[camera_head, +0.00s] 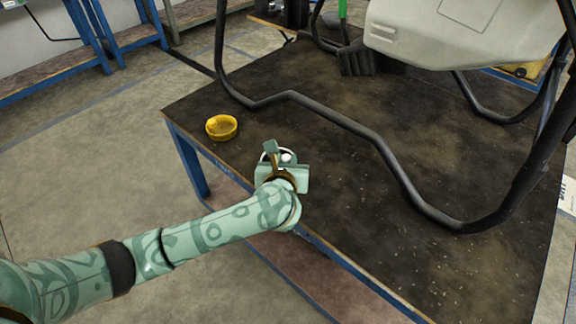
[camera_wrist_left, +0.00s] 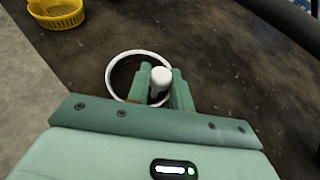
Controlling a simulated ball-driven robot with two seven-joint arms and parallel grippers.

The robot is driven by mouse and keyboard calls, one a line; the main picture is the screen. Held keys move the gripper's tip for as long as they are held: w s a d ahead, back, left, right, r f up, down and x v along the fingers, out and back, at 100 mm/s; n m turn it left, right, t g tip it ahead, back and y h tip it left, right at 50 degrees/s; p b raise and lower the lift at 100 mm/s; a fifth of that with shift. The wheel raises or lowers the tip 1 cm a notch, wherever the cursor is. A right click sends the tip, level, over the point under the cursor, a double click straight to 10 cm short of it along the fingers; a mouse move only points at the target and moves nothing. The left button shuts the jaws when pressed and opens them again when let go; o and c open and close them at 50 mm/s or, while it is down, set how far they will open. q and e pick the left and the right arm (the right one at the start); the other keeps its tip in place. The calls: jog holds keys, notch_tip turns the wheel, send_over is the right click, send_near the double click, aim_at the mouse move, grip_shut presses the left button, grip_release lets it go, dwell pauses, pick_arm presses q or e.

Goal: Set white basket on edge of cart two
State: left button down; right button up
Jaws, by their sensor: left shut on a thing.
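The white basket (camera_head: 287,156) is mostly hidden by my left gripper (camera_head: 277,163) in the head view. In the left wrist view its round white rim (camera_wrist_left: 110,73) shows, with a white part between the fingers of my left gripper (camera_wrist_left: 163,88), which is shut on it. The basket is over the near left edge of the dark-topped cart (camera_head: 345,190) with a blue frame. I cannot tell whether its bottom touches the top. No label shows which cart this is. My right gripper is not in view.
A yellow basket (camera_head: 221,127) stands on the same top, left of my gripper. It also shows in the left wrist view (camera_wrist_left: 57,13). The drone's black tubular frame (camera_head: 390,160) and pale tank (camera_head: 465,30) take up the right and back. Bare top lies between.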

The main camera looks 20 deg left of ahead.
pick_arm(q)
jog(key=shift+f, duration=0.6)
jog(key=shift+r, duration=0.25)
jog(key=shift+f, duration=0.2)
jog(key=c, duration=1.2)
grip_release()
jog(key=shift+c, duration=0.2)
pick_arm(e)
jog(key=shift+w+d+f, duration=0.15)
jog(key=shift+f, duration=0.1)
pick_arm(q)
jog(key=shift+r, duration=0.15)
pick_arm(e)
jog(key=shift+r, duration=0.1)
pick_arm(q)
jog(key=shift+s+r, duration=0.2)
jog(key=p+v, duration=0.5)
jog(key=v, duration=0.6)
jog(key=shift+s+d, duration=0.2)
jog(key=shift+s, duration=0.1)
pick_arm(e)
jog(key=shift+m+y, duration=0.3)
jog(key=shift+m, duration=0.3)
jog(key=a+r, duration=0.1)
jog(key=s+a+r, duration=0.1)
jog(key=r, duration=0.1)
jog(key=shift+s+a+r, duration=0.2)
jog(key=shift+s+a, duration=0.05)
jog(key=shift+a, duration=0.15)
